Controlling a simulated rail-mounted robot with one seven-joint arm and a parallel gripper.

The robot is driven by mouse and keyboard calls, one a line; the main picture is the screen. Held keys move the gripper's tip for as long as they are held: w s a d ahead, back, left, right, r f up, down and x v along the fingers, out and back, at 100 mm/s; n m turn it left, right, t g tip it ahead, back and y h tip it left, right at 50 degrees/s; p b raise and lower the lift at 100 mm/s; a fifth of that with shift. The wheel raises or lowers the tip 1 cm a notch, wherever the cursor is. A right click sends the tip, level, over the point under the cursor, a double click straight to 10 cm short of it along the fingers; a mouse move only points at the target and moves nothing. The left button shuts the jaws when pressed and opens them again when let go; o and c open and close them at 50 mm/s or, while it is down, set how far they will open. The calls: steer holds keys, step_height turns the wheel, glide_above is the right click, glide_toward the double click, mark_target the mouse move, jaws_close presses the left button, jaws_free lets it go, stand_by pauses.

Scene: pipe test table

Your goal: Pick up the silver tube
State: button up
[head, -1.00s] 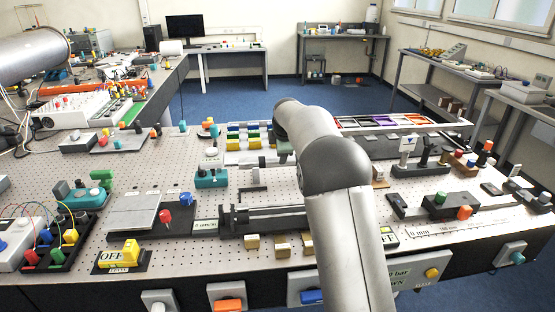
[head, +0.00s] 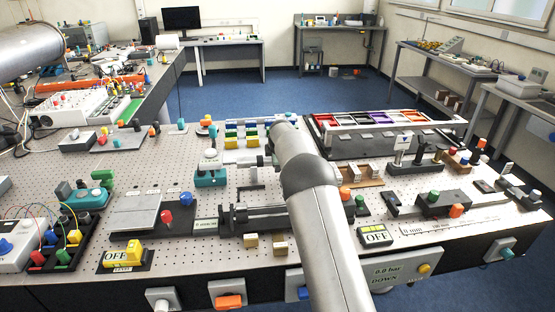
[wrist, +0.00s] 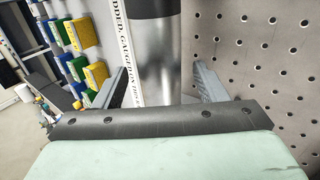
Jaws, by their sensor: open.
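A silver tube (wrist: 155,68) with a dark black section at its far end stands out in the middle of the wrist view. My gripper (wrist: 160,78) is open, with one finger on the left side of the tube and the other on its right. Gaps show between the fingers and the tube, and the jaws are not closed on it. The near end of the tube is hidden behind my gripper's dark body. In the head view my arm hides most of the gripper area, and I cannot make out the tube clearly there.
A white strip with printed lettering (wrist: 120,50) runs beside the tube. Yellow, blue and green blocks (wrist: 95,75) are to the left. Perforated board (wrist: 255,60) lies to the right. A tray with coloured compartments (head: 375,122) stands at the back right of the table.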

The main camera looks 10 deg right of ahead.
steer(key=c, duration=1.2)
steer(key=shift+r, duration=0.1)
jaws_close()
steer(key=shift+r, duration=0.1)
